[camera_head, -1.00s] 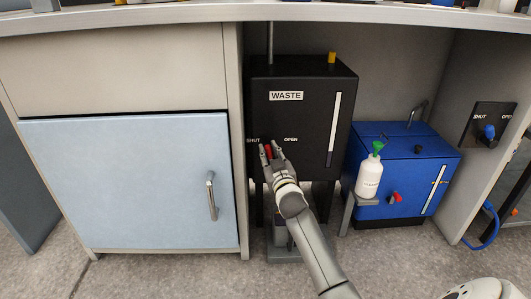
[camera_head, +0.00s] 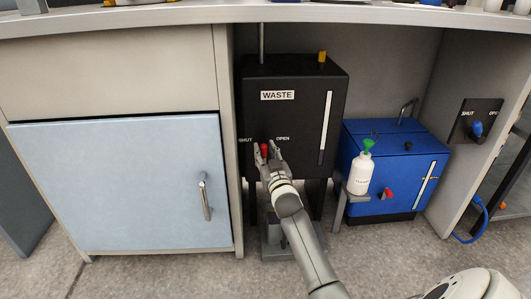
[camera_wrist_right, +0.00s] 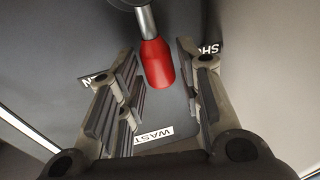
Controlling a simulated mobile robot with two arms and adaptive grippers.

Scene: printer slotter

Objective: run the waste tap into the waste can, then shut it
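The black waste tank (camera_head: 300,95) stands in the open bay under the counter, with a WASTE label. Its red tap handle (camera_head: 264,150) sits on the front between the SHUT and OPEN marks and looks roughly upright. My right gripper (camera_head: 268,148) is at the tap, with one finger on each side of the handle. In the right wrist view the red handle (camera_wrist_right: 157,65) lies between spread fingers (camera_wrist_right: 158,95), with gaps showing beside it. The waste can (camera_head: 272,230) below the tank is mostly hidden behind my right arm. My left gripper is not in view.
A blue tank (camera_head: 400,165) with a red tap stands to the right. A white bottle (camera_head: 359,178) with a green funnel is on a small stand before it. A light-blue cabinet door (camera_head: 115,185) is on the left. A blue valve (camera_head: 477,128) is on the right wall.

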